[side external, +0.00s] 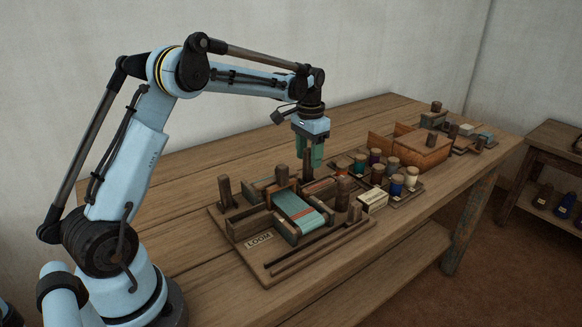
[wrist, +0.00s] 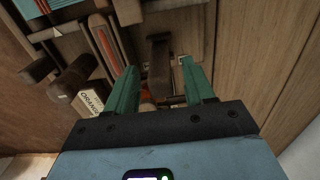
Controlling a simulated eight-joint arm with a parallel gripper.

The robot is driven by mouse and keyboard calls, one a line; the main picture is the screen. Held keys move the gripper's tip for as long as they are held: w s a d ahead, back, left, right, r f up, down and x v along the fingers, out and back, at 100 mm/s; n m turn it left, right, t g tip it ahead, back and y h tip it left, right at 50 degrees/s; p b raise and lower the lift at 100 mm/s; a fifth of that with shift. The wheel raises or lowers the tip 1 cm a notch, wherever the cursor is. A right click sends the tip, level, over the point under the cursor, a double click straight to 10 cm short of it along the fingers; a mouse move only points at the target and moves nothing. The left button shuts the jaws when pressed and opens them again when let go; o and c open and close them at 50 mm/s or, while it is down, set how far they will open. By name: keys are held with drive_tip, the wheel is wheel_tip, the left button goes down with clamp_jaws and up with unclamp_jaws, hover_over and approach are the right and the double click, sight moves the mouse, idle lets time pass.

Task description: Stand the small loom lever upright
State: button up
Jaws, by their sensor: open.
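The loom (side external: 258,240) is a wooden base marked LOOM, with a teal cloth band and several brown posts. In the wrist view a dark brown post (wrist: 159,62) shows between the two green fingers of my gripper (wrist: 158,72). The fingers are apart and I see no contact with it. Whether this post is the lever, and its exact tilt, I cannot tell for sure. Its lower end is partly hidden.
A rack of coloured spools (side external: 397,184) and a small labelled box (side external: 373,201) lie right of the loom. An orange-brown wooden box (side external: 422,150) stands farther right. Bare tabletop (side external: 190,180) lies behind the loom. A side shelf (side external: 553,140) stands at the far right.

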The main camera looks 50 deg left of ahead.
drive_tip(key=shift+r, duration=3.15)
drive_tip(key=shift+s+d+r, duration=0.2)
drive_tip(key=shift+d+r, duration=0.1)
drive_tip(key=s+d+r+t, duration=0.2)
drive_tip(key=s+d+r, duration=0.1)
drive_tip(key=s+d, duration=0.15)
drive_tip(key=s+d+f+t, duration=0.2)
drive_tip(key=s+d, duration=0.3)
drive_tip(key=s, duration=0.2)
drive_tip(key=s+d+f+t, duration=0.2)
drive_tip(key=s+d+t, duration=0.1)
drive_tip(key=s+d, duration=0.2)
drive_tip(key=shift+s+d+f, duration=0.15)
drive_tip(key=shift+s+f, duration=0.15)
drive_tip(key=shift+s, duration=0.9)
